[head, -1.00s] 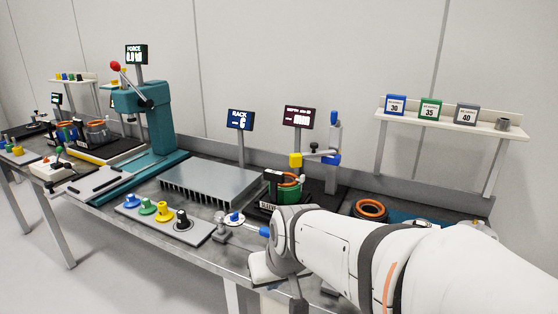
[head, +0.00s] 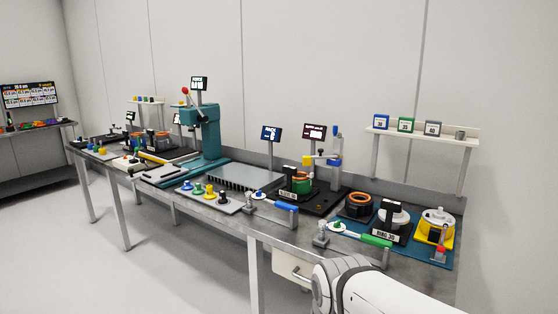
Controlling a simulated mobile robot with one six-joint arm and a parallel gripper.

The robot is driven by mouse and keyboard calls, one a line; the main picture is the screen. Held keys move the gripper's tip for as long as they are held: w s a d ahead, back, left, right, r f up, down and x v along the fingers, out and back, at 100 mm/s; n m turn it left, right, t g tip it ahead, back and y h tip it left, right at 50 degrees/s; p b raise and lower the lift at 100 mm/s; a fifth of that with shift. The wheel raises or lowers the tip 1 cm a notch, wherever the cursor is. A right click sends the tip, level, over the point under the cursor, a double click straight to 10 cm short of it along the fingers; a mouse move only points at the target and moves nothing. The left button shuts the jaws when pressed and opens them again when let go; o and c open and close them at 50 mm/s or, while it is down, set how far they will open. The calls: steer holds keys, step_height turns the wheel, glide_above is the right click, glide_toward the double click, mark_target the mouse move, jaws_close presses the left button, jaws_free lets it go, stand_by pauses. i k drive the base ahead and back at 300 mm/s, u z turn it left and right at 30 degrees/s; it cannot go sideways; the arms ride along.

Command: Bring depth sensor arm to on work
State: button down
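In the head view, the depth sensor arm (head: 322,161) is a short dark bar on a blue post behind the green-and-black work. A yellow block (head: 308,160) sits at its left end, and a blue piece at its right. The work (head: 301,187) is a green housing with orange windings and a black block on it, standing on a dark base. The yellow block appears above and behind the work; I cannot tell whether it is over it or touching. My own white arm enters at the bottom right, away from the sensor; my gripper is not visible.
A dark display (head: 314,132) stands behind the sensor. A blue-handled tool (head: 287,207) and a green-handled tool (head: 376,240) lie along the front edge. A ring (head: 359,204) and a yellow fixture (head: 434,226) stand to the right. A teal press (head: 207,133) stands left.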

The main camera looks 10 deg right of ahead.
mark_target(306, 159)
steer(key=u, duration=0.25)
steer(key=i, duration=1.85)
steer(key=z, duration=0.7)
